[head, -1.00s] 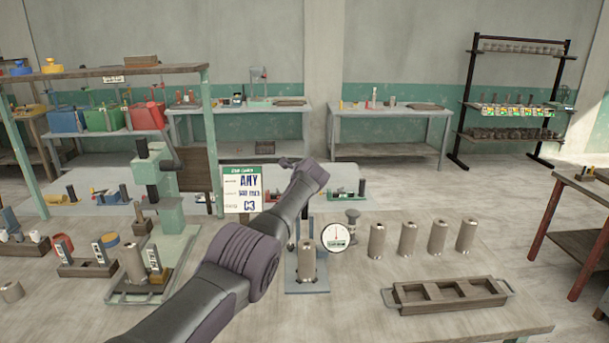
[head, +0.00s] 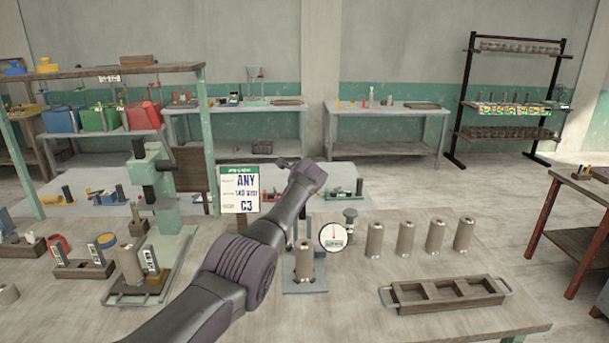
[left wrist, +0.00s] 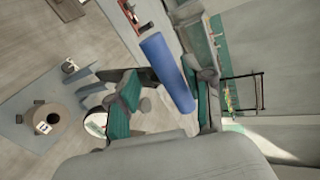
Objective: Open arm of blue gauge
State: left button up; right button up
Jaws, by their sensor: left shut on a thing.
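My left gripper (left wrist: 163,86) is shut on a blue round bar, the arm of the blue gauge (left wrist: 166,70), which lies between its teal finger pads in the left wrist view. In the head view my left wrist hides the gripper and that bar. The gauge's blue-grey base plate (head: 318,289) stands on the front bench, with an upright clay cylinder (head: 304,262) on it. The cylinder and plate also show at the left of the wrist view (left wrist: 40,118). A round white dial (head: 334,237) is just right of the cylinder. My right gripper is out of view.
Several clay cylinders (head: 405,238) stand in a row to the right. An empty compartment tray (head: 398,309) lies in front of them. A green press stand (head: 166,215) and a sign card (head: 240,190) are to the left. Bench space lies open between the cylinders and tray.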

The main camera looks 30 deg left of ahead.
pick_arm(q)
jog(key=v, duration=1.1)
jog(key=shift+s+r, duration=0.15)
jog(key=shift+s, duration=0.15)
jog(key=shift+d, duration=0.1)
